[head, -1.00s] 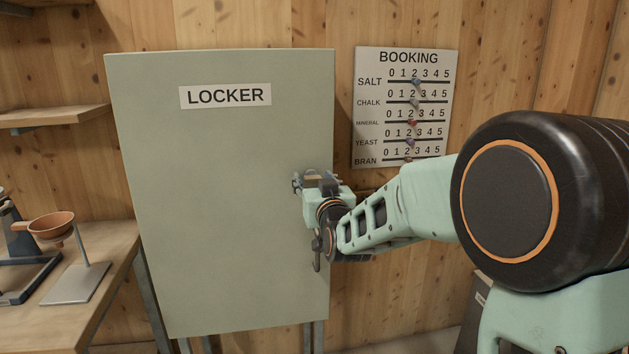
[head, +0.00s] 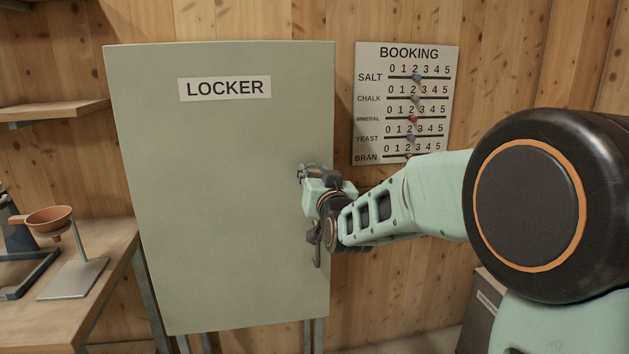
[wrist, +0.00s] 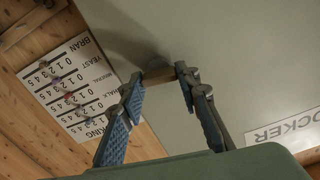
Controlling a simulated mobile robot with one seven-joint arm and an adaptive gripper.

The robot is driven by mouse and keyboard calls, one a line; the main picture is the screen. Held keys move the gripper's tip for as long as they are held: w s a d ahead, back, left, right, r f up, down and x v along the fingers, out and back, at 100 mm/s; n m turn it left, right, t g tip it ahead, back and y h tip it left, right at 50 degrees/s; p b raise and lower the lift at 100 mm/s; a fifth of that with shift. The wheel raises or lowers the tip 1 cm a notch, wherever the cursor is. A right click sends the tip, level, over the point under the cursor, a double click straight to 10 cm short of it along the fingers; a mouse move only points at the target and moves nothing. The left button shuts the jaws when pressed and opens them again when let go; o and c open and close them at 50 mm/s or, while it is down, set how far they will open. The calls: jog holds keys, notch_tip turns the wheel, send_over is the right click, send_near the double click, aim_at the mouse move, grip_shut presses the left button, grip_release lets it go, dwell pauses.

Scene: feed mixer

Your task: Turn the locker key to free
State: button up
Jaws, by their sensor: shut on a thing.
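The pale green locker (head: 220,220) stands shut in front of the wood wall, with a LOCKER label (head: 225,88) on its door. My gripper (head: 306,172) is at the right edge of the door, partly hidden by its own wrist. In the wrist view my gripper (wrist: 167,76) has its two blue-padded fingers on either side of a small brown bar, the key (wrist: 159,72), close against the door. The jaws are shut on it. In the head view the key is hidden behind my gripper. No free or locked marking is readable.
A dark door handle (head: 317,256) hangs just below my gripper. A BOOKING board (head: 402,102) with coloured sliders is on the wall to the right. A bench (head: 110,262) with an orange funnel (head: 49,220) on a stand is at the left.

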jog(key=m+b, duration=0.1)
jog(key=b, duration=0.1)
jog(key=m+b, duration=0.2)
jog(key=shift+f+m, duration=0.25)
jog(key=shift+m, duration=0.05)
jog(key=m+b, duration=0.4)
jog(key=shift+d+m, duration=0.15)
jog(key=shift+m, duration=0.15)
jog(key=shift+m+b, duration=4)
jog(key=shift+b, duration=0.3)
jog(key=shift+r, duration=0.15)
jog(key=o, duration=1.2)
jog(key=shift+c, duration=0.2)
